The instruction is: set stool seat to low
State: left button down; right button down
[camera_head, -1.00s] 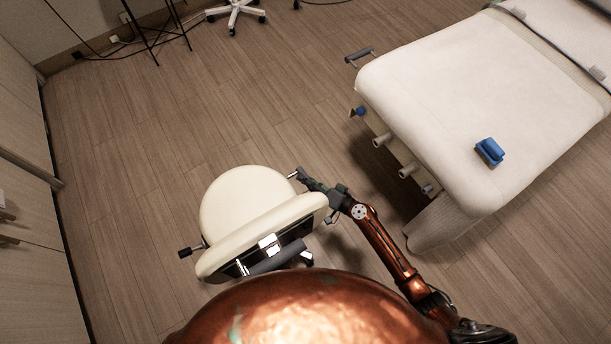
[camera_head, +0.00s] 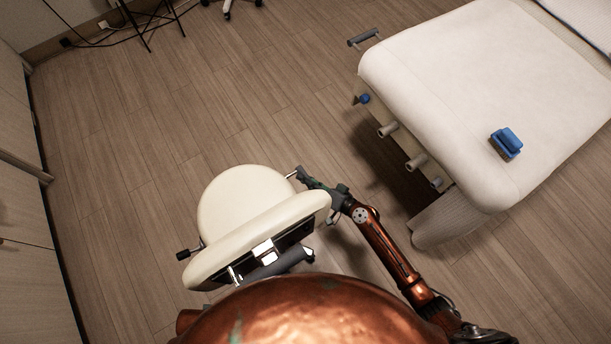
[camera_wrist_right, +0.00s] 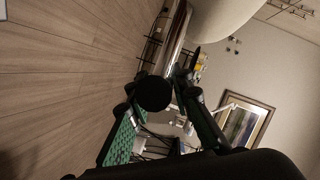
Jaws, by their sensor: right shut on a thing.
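The stool has a round cream seat (camera_head: 243,204) and a curved cream backrest (camera_head: 257,240), directly in front of my body in the head view. A short lever with a dark knob (camera_head: 184,254) sticks out at its left. A thin lever (camera_head: 292,174) sticks out at its right. My right gripper (camera_head: 301,174) is at the right of the seat, shut on the end of this lever. In the right wrist view a round dark knob (camera_wrist_right: 154,93) sits between the fingers, and the pale seat edge (camera_wrist_right: 220,22) shows above. My left gripper is not in view.
A cream treatment bed (camera_head: 450,90) with a blue object (camera_head: 506,143) on it stands at the right. Cabinets (camera_head: 22,220) line the left wall. A black stand (camera_head: 150,22) and a wheeled base (camera_head: 228,8) are at the back. The floor between is clear.

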jog(key=shift+s+d+f, duration=0.1)
jog(key=shift+s+f, duration=0.05)
jog(key=shift+f, duration=0.25)
jog(key=c, duration=1.9)
grip_release()
jog(key=shift+f, duration=0.1)
jog(key=shift+o, duration=0.8)
jog(key=shift+r, duration=0.2)
jog(key=v, duration=1.2)
